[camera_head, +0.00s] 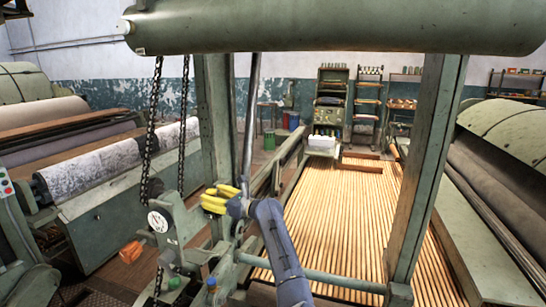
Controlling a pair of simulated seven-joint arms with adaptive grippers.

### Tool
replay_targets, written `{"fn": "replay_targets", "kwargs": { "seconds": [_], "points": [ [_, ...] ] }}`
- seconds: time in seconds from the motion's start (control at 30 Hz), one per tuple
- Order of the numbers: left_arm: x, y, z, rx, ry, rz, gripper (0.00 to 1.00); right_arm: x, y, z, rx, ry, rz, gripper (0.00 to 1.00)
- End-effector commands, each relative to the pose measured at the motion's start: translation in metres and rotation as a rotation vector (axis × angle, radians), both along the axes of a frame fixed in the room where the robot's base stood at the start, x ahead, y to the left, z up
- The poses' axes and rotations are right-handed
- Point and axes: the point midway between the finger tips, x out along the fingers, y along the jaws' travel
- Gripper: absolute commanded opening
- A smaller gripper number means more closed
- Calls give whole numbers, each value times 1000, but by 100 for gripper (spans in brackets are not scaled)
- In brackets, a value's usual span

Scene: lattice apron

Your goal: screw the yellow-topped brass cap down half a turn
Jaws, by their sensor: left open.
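My left gripper (212,197) has yellow fingers on a blue-grey arm that rises from the bottom centre. Its fingers are spread and point left, over the green machine frame (190,228) at the centre left. I see nothing between them. I cannot make out the yellow-topped brass cap; the fingers and hand cover part of the frame. A blue-topped part (211,284) and a green-topped part (174,283) sit lower on the frame, below the gripper. My right gripper is not in view.
A white round plate (158,221) and hanging chains (152,125) are left of the gripper. A green post (425,165) stands at right, and a large roller (330,25) crosses the top. A slatted wooden lattice (335,220) spreads behind the arm.

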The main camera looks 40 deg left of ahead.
Motion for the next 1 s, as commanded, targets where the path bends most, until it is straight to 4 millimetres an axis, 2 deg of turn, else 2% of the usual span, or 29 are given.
{"fn": "replay_targets", "kwargs": {
  "seconds": [0.57, 1.0],
  "points": [
    [5, 0, 3, 6, -2, 312, 56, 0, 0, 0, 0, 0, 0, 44],
    [36, -70, 2, 8, -1, 305, 56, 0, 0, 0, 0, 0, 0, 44]
  ]
}}
